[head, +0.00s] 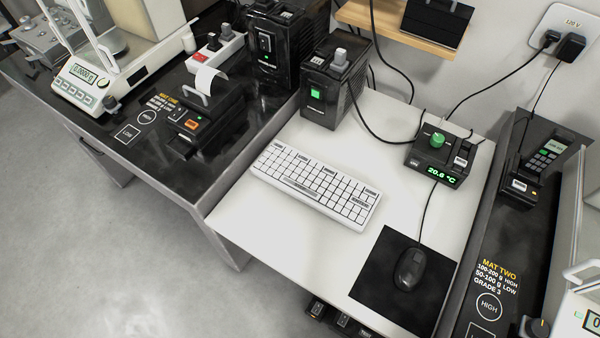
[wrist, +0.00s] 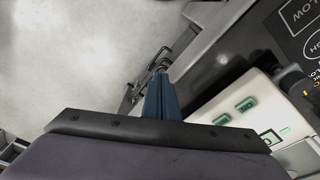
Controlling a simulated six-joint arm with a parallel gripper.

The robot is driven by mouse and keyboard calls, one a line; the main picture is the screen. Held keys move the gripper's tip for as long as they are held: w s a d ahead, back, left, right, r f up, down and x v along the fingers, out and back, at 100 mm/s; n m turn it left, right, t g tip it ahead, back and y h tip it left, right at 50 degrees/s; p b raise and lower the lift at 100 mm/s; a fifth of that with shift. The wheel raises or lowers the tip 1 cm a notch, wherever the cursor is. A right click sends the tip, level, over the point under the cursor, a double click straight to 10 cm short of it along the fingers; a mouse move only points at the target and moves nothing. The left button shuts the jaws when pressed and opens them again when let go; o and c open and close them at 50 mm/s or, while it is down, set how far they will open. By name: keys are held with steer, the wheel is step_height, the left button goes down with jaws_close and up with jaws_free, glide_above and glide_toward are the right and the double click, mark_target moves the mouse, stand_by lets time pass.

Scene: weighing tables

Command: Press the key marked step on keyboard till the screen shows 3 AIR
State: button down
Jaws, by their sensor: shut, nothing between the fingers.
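A black box (head: 440,155) with a green knob stands at the desk's back right. Its lit display (head: 441,173) reads 20.6 °C; no screen in view shows 3 AIR. My gripper (wrist: 163,76) shows only in the wrist view, its blue fingers shut and empty. The keyboard is not in the wrist view.
A black mouse (head: 409,268) sits on a dark pad (head: 370,280). A black printer (head: 205,115) and a balance (head: 85,87) reading 0.0000 g stand left. A black unit (head: 330,90) stands behind the keyboard. The desk (head: 280,225) in front of the keyboard is clear.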

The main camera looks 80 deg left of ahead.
steer(key=w+a+r+n+t+y+p, duration=0.25)
steer(key=a+r+p, duration=0.35)
steer(key=a+r, duration=0.35)
steer(key=w+a+r+n+t+y+p, duration=0.25)
steer(key=a+r+n+p, duration=0.2)
steer(key=a+r, duration=0.45)
steer(key=s+a+f+n+y+p, duration=0.1)
steer(key=a+n, duration=0.2)
steer(key=a, duration=0.4)
steer(key=s+a+f+n+p, duration=0.1)
steer(key=s+a+n, duration=0.1)
steer(key=a, duration=0.6)
steer(key=s+a+f+n+g+y+p, duration=0.15)
steer(key=s+a+f+n, duration=0.35)
steer(key=s+a, duration=0.6)
steer(key=s+a+f+n+g+y, duration=0.2)
steer(key=s+a+n+g, duration=0.1)
steer(key=s+a+n, duration=0.65)
steer(key=s+a+f+n+g, duration=0.1)
steer(key=s+a+f, duration=0.1)
steer(key=s, duration=0.4)
steer(key=s+a+f+n, duration=0.2)
steer(key=s+a, duration=0.2)
steer(key=s, duration=0.2)
steer(key=shift+s+a+f+g+p, duration=0.25)
steer(key=shift+f+g+p, duration=0.05)
steer(key=shift+g+p, duration=0.05)
steer(key=shift+f, duration=0.1)
